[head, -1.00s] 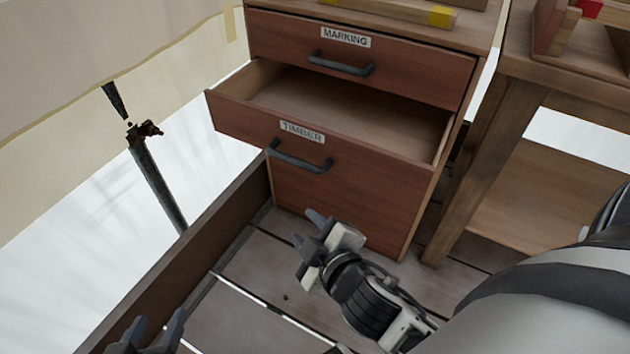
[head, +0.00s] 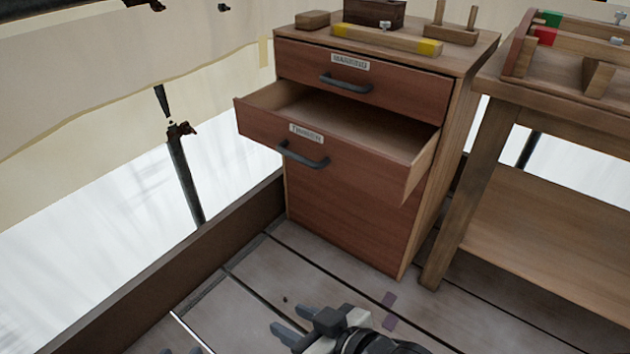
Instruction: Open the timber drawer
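The timber drawer (head: 350,152) is the lower labelled drawer of a brown wooden cabinet, in the head view at upper centre. It is pulled out, and the part of its inside that shows is bare. Its dark handle (head: 303,155) is on the front, below the TIMBER label. My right gripper (head: 282,334) is low in the view, in front of and below the cabinet, well apart from the handle. Its two fingers are spread with nothing between them. Of my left gripper (head: 182,352), only dark tips show at the bottom edge, so its opening cannot be judged.
The marking drawer (head: 400,92) above is shut. A yellow-ended level (head: 385,40) and wooden pieces lie on the cabinet top. A workbench (head: 495,150) stands close on the right. A low wooden edge board (head: 190,265) runs along the left. The plank floor in front is mostly clear.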

